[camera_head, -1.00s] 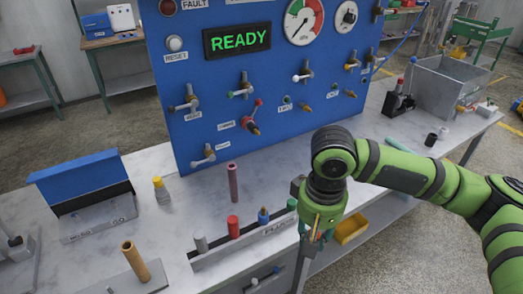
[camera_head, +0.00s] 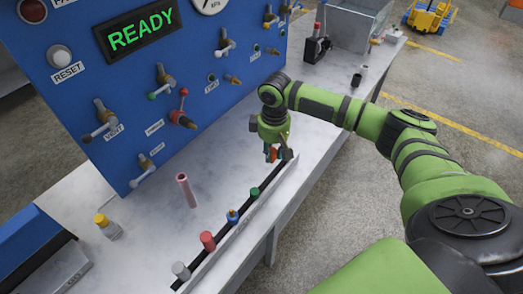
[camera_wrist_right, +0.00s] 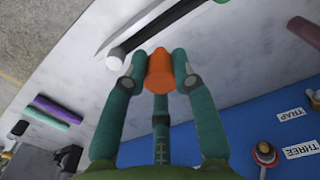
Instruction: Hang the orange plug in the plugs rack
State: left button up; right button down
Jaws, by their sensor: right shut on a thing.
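My right gripper (camera_head: 271,154) is at the far end of the plugs rack (camera_head: 240,232), above the table. In the right wrist view its fingers (camera_wrist_right: 160,72) are shut around the orange plug (camera_wrist_right: 160,68), which sits between the fingertips. In the head view only a bit of the orange plug (camera_head: 273,154) shows between the fingers. The rack is a long pale rail with a dark strip, holding a grey plug (camera_head: 181,270), a red plug (camera_head: 208,241), a blue plug (camera_head: 233,216) and a green plug (camera_head: 255,194). My left gripper is out of view.
A yellow-capped bottle (camera_head: 107,227) stands further left. The blue panel (camera_head: 130,90) with valves rises behind. A grey bin (camera_head: 355,22) is at the back. Green and purple cylinders (camera_wrist_right: 55,107) lie on the table.

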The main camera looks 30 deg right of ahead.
jog(key=shift+s+d, duration=0.1)
jog(key=shift+s, duration=0.15)
jog(key=shift+w+r+p, duration=0.1)
jog(key=shift+r+p, duration=0.05)
jog(key=shift+p, duration=0.6)
notch_tip(320, 180, down, 2)
jog(key=shift+f+b, duration=0.1)
jog(key=shift+b, duration=0.55)
jog(key=shift+f+b, duration=0.8)
jog(key=shift+f, duration=1.15)
pick_arm(q)
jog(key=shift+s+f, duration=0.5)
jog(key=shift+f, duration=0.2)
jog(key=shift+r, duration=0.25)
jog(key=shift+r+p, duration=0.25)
jog(key=shift+p, duration=0.25)
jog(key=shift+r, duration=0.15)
